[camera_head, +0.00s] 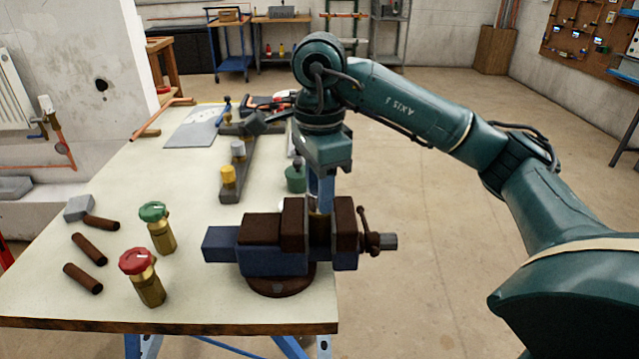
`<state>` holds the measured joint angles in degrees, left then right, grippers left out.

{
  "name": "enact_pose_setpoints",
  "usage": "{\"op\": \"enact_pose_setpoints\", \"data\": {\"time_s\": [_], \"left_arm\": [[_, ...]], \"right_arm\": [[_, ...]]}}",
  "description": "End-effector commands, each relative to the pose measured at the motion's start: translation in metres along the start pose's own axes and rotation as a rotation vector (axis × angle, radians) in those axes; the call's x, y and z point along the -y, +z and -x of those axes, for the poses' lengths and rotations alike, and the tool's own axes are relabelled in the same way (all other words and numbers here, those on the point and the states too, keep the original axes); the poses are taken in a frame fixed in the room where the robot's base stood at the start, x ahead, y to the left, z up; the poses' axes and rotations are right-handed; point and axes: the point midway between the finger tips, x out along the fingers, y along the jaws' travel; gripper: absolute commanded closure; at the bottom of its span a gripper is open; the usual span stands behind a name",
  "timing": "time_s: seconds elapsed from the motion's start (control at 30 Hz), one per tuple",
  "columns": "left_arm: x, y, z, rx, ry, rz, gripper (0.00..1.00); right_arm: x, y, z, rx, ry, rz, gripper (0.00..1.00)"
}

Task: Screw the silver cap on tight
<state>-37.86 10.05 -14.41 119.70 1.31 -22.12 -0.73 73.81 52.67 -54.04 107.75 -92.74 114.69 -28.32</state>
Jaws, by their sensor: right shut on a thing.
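A silver cap (238,149) stands on a dark grey rack on the bench, with a yellow cap (228,175) in front of it. My right gripper (320,203) points straight down over the vise (272,262). It is shut on a brass fitting (319,226) that shows between the vise jaws. The vise jaw and fingers hide most of the fitting, and I cannot tell whether a cap sits on it. My left gripper is not in view.
A green-knobbed valve (156,225) and a red-knobbed valve (143,275) stand left of the vise, near several brown cylinders (88,247). A dark green pot (295,178) stands behind the vise. The left front bench top (60,305) is clear.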

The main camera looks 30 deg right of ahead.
Motion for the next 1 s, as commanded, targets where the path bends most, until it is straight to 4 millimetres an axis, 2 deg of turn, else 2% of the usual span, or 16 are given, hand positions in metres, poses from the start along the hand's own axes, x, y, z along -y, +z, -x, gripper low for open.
{"op": "enact_pose_setpoints", "data": {"time_s": [0.03, 0.33, 0.47, 0.67, 0.7, 0.83, 1.0], "left_arm": [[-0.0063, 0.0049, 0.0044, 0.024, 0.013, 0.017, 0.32], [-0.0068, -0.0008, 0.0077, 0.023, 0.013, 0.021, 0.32], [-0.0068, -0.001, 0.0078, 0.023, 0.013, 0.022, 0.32], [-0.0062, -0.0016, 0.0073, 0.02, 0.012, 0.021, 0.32], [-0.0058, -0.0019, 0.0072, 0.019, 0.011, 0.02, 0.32], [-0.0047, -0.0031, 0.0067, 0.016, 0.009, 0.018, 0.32], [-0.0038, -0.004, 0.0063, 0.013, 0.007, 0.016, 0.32]], "right_arm": [[-0.0002, 0.0, 0.0014, 0.0, 0.001, -0.076, 0.96], [-0.0001, -0.0002, 0.0008, -0.001, 0.0, -0.51, 0.96], [-0.0001, -0.0002, 0.0001, 0.0, 0.0, -0.574, 0.96], [0.0, -0.0002, -0.0001, 0.0, 0.0, -0.575, 0.96], [0.0, -0.0002, -0.0001, 0.0, 0.0, -0.574, 0.64], [0.0, -0.0002, -0.0001, 0.0, 0.0, -0.573, 0.53], [0.0, -0.0002, -0.0001, 0.0, 0.0, -0.573, 0.53]]}}
